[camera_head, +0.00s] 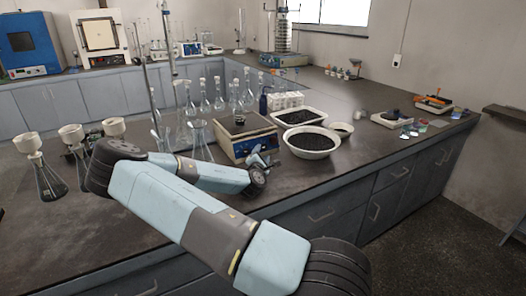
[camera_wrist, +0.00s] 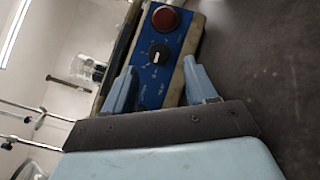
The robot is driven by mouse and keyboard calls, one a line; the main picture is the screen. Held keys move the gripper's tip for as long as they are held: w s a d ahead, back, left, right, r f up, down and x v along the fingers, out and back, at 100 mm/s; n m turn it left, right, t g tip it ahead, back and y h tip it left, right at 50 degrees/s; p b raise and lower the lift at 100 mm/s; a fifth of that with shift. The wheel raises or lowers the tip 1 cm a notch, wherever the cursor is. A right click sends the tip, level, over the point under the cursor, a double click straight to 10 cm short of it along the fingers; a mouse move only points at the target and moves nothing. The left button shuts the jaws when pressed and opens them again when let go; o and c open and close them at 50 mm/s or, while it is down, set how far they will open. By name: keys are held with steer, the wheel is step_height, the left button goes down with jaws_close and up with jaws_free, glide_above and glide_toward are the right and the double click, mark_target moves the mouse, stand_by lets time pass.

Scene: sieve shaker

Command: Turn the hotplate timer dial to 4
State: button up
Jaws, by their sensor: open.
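The hotplate (camera_head: 236,149) stands on the dark bench with its blue front panel partly behind my gripper. In the wrist view its blue panel (camera_wrist: 179,48) fills the upper middle. The black timer dial (camera_wrist: 159,53) has a white pointer mark and small white marks around it, too small to read. A round red knob or lamp (camera_wrist: 165,19) sits above it in the picture. My gripper (camera_wrist: 160,82) is open and empty, its two light blue fingers on either side of the lower panel, with the dial beyond the gap. In the head view my gripper (camera_head: 264,160) is close to the panel.
A small dark vessel (camera_head: 239,118) stands on the hotplate. The bench front right of my gripper is clear.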

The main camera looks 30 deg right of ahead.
mark_target(264, 148)
steer(key=shift+x, duration=2.05)
steer(key=c, duration=1)
